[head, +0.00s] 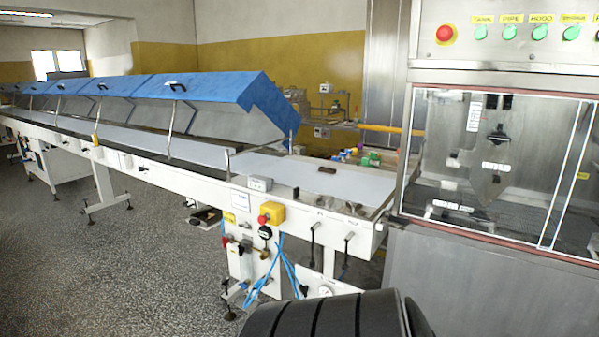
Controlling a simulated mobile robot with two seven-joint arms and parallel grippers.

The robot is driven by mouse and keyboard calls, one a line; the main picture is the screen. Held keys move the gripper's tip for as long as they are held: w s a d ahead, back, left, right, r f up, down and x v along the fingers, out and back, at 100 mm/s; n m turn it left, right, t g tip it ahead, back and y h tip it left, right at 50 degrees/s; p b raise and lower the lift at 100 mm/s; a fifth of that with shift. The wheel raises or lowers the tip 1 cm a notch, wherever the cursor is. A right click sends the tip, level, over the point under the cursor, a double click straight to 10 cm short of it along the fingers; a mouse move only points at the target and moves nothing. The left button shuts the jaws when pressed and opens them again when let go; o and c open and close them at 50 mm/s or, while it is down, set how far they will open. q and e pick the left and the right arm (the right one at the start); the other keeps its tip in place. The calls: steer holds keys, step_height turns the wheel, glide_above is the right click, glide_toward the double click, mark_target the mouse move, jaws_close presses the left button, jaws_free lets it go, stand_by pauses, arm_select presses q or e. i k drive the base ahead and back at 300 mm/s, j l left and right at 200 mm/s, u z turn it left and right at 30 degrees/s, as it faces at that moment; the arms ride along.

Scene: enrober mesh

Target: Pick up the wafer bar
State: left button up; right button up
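A small dark brown bar, which looks like the wafer bar (327,170), lies flat on the pale conveyor belt (285,178). It is near the belt's right end, beyond the blue hood and left of the steel machine. Nothing touches it from above. It is small in the head view, so its surface detail cannot be made out. Neither of my grippers shows in the head view.
A steel machine with clear panels (480,160) stands at the right. Raised blue hoods (205,87) cover the belt to the left. A yellow box with a red button (270,214) is on the conveyor's near side. Open speckled floor (110,270) lies at the left.

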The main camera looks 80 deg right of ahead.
mark_target(322, 168)
steer(key=z, duration=2.45)
steer(key=i+j+z, duration=0.2)
steer(key=z, duration=0.3)
steer(key=i+j+z, duration=0.2)
steer(key=z, duration=0.3)
steer(key=i+j+z, duration=0.1)
steer(key=j+z, duration=0.35)
steer(key=l, duration=0.05)
